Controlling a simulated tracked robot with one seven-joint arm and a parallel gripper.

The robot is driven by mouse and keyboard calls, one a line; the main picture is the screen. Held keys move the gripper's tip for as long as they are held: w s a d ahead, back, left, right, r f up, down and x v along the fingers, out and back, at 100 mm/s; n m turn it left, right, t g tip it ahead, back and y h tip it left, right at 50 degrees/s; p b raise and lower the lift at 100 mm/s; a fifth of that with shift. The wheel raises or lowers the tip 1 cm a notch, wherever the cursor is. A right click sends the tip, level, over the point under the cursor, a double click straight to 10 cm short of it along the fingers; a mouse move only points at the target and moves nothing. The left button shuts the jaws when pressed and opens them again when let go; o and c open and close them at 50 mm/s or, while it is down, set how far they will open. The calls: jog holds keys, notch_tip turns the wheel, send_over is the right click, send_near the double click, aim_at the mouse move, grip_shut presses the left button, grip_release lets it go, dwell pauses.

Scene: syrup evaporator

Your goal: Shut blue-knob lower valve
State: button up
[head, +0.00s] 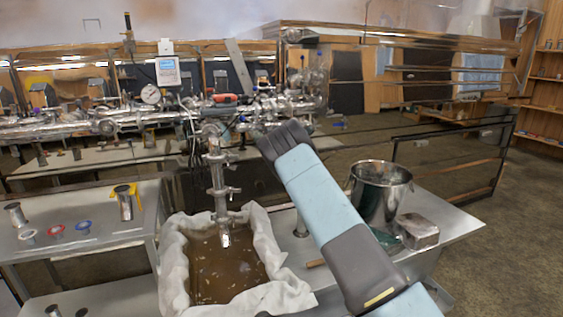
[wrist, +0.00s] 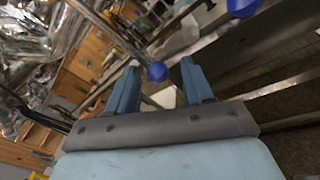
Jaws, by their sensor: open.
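In the wrist view my gripper (wrist: 159,68) is open, with its two blue fingers apart. A round blue knob (wrist: 157,71) shows between the fingertips, close to the left one; whether it touches is unclear. A second blue knob (wrist: 243,7) is at the top edge, right of the fingers. I cannot tell which knob belongs to the lower valve. In the head view my arm reaches up toward the pipework (head: 270,108) and hides my gripper. A small blue spot (head: 242,118) shows on the pipework left of my arm.
A vertical pipe (head: 218,185) with side fittings hangs over a cloth-lined tub (head: 175,255) of brown liquid. A steel pot (head: 380,192) and a metal block (head: 417,231) stand right of my arm. A side table (head: 95,250) at left holds cups and coloured rings.

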jog(key=v, duration=1.2)
jog(key=s+d+r+m+h, duration=0.4)
jog(key=s+d+r+m, duration=0.1)
jog(key=d+r+m, duration=0.25)
jog(key=s+d+r+m+h, duration=0.4)
jog(key=s+d+r+m, duration=0.2)
jog(key=r+m, duration=0.3)
jog(key=s+d+r+m+g+h, duration=0.1)
jog(key=s+r+m, duration=0.1)
jog(key=s, duration=0.2)
jog(key=s+d+r+m+g, duration=0.1)
jog(key=s+d+r+m, duration=0.1)
jog(key=s+m, duration=0.15)
jog(key=s+a+m+g, duration=0.1)
jog(key=s+m, duration=0.3)
jog(key=s, duration=1.1)
jog(key=s+a+m+g, duration=0.2)
jog(key=s+m+g, duration=0.2)
jog(key=s, duration=1.1)
jog(key=s+a+m+g, duration=0.1)
jog(key=s+m, duration=0.4)
jog(key=s, duration=1.1)
jog(key=shift+a+f+g, duration=0.3)
jog(key=shift+f+g, duration=0.1)
jog(key=shift+g, duration=0.5)
jog(key=shift+c, duration=0.2)
